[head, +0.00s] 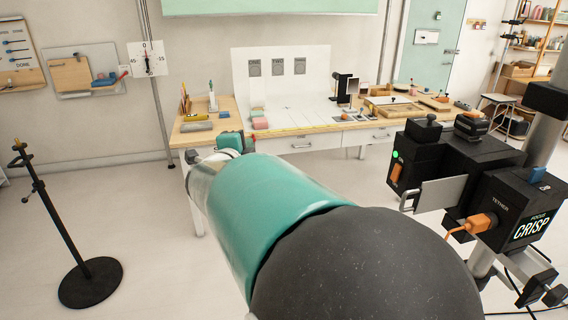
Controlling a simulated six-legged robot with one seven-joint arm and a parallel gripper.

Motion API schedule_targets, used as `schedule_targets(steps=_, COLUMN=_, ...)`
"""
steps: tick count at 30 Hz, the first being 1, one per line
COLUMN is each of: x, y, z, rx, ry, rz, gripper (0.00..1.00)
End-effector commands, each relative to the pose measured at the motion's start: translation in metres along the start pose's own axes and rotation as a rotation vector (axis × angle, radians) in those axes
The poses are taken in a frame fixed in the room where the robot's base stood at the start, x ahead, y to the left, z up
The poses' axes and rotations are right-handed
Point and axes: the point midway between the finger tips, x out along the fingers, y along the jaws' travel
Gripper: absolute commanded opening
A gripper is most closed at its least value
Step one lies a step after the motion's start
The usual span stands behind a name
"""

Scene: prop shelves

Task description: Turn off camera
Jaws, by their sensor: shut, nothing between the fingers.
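The camera (430,160) is a black boxy unit on a grey stand at the right. A green light (396,154) glows on its left face, with an orange switch-like part (396,174) below it. A black box marked TETHER (497,215) sits to its right with an orange plug (481,222) in it. Its small screen (532,228) reads FOCUS CRISP. My teal and black arm fills the lower middle and reaches toward the bench, left of the camera and apart from it.
A wooden workbench (205,132) with white drawers stands behind, holding a white backdrop (282,75) and small props. A thin black stand (91,282) with a round base is at the left. The floor between is clear. Cables lie at the bottom right.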

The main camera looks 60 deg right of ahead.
Motion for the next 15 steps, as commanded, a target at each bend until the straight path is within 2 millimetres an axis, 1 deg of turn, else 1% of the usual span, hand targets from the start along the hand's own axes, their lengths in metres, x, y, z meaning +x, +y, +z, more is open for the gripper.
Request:
schedule_targets(steps=1, x=0.018, y=0.014, z=-0.034, rx=0.068, ry=0.165, rz=0.028, gripper=0.0)
schedule_targets(steps=2, x=0.025, y=0.022, z=-0.055, rx=0.107, ry=0.265, rz=0.039, gripper=0.0)
schedule_targets(steps=3, x=0.029, y=0.033, z=-0.081, rx=0.155, ry=0.396, rz=0.054, gripper=0.0)
schedule_targets(steps=5, x=0.03, y=0.049, z=-0.116, rx=0.212, ry=0.583, rz=0.071, gripper=0.0)
schedule_targets(steps=6, x=0.028, y=0.06, z=-0.137, rx=0.241, ry=0.697, rz=0.08, gripper=0.0)
schedule_targets(steps=9, x=0.016, y=0.08, z=-0.172, rx=0.283, ry=0.923, rz=0.097, gripper=0.0)
schedule_targets(steps=10, x=0.012, y=0.084, z=-0.178, rx=0.29, ry=0.972, rz=0.1, gripper=0.0)
schedule_targets(steps=12, x=0.005, y=0.09, z=-0.189, rx=0.301, ry=1.055, rz=0.104, gripper=0.0)
schedule_targets(steps=15, x=0.001, y=0.094, z=-0.195, rx=0.305, ry=1.105, rz=0.106, gripper=0.0)
